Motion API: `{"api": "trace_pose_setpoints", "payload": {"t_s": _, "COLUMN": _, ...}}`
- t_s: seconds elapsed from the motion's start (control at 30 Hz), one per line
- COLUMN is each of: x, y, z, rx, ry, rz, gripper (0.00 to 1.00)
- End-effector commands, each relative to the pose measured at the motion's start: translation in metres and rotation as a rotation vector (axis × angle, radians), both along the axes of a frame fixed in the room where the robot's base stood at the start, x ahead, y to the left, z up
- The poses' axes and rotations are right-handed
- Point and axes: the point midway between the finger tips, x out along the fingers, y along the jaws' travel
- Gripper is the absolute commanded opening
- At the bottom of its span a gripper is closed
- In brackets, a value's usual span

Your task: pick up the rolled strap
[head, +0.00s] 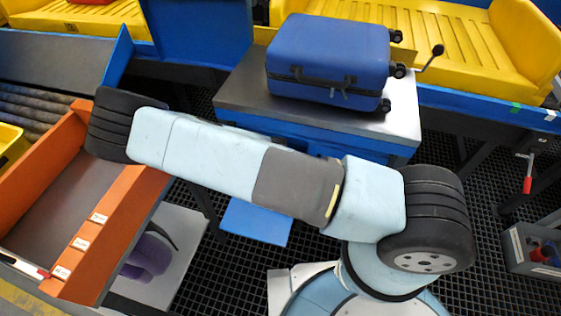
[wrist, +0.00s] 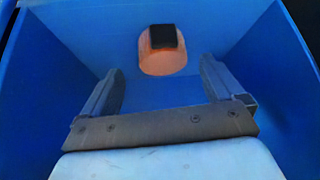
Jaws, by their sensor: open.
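The rolled strap (wrist: 162,60) looks like a short orange roll with a black square patch on top. In the wrist view it lies inside a blue bin (wrist: 65,55), near the far wall. My gripper (wrist: 162,70) is open and empty, its two grey fingers apart at left and right on the near side of the roll. A gap shows between the fingers and the roll. In the head view neither my gripper nor the strap shows.
The bin's blue walls stand close on both sides of my gripper. In the head view a blue suitcase (head: 328,55) lies on a metal-topped stand (head: 235,92). Yellow trays (head: 470,45) are behind it. An orange-walled chute (head: 125,235) is at left.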

Motion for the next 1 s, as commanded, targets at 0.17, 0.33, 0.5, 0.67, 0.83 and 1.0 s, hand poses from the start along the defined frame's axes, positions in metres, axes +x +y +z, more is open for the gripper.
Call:
{"api": "trace_pose_setpoints", "payload": {"t_s": 0.17, "x": 0.008, "y": 0.001, "z": -0.015, "rx": -0.004, "ry": 0.001, "rz": 0.003, "gripper": 0.95}}
{"api": "trace_pose_setpoints", "payload": {"t_s": 0.33, "x": 0.016, "y": 0.001, "z": -0.027, "rx": -0.002, "ry": 0.0, "rz": 0.002, "gripper": 0.95}}
{"api": "trace_pose_setpoints", "payload": {"t_s": 0.5, "x": 0.021, "y": 0.0, "z": -0.034, "rx": -0.001, "ry": 0.0, "rz": 0.001, "gripper": 0.95}}
{"api": "trace_pose_setpoints", "payload": {"t_s": 0.67, "x": 0.022, "y": 0.0, "z": -0.035, "rx": 0.001, "ry": 0.0, "rz": -0.001, "gripper": 0.95}}
{"api": "trace_pose_setpoints", "payload": {"t_s": 0.83, "x": 0.022, "y": 0.0, "z": -0.035, "rx": 0.001, "ry": 0.0, "rz": -0.001, "gripper": 0.91}}
{"api": "trace_pose_setpoints", "payload": {"t_s": 1.0, "x": 0.022, "y": -0.001, "z": -0.035, "rx": 0.001, "ry": 0.0, "rz": -0.001, "gripper": 0.74}}
